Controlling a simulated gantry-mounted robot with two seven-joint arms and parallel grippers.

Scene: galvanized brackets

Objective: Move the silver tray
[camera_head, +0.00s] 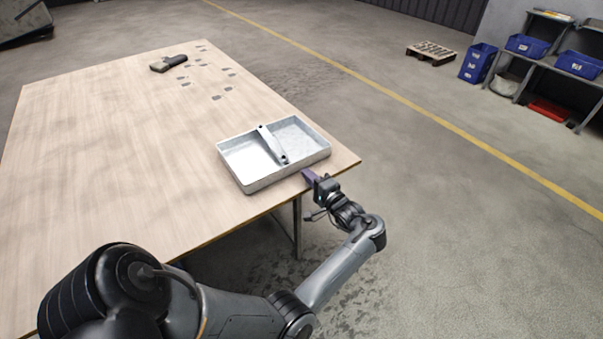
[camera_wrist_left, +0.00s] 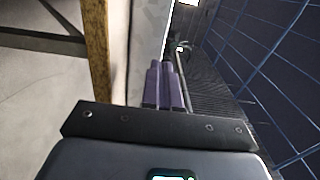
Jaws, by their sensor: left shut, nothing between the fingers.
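The silver tray (camera_head: 240,172) is a shallow rectangular metal box near the table's right front corner. A metal bracket (camera_head: 271,144) lies across its inside, from the back wall toward the front. My left gripper (camera_head: 308,176) is at the tray's near right side, by the table edge, shut and empty. In the left wrist view, its two purple fingers (camera_wrist_left: 166,68) are together beside a pale upright face that seems to be the tray's side (camera_wrist_left: 150,50). I cannot tell whether they touch it. My right gripper is not in view.
The wooden table (camera_head: 110,130) is mostly bare. A dark hand tool (camera_head: 168,63) and several small grey brackets (camera_head: 216,98) lie at its far end. A wooden pallet (camera_head: 431,53) and a shelf with blue bins (camera_head: 527,45) stand on the floor beyond.

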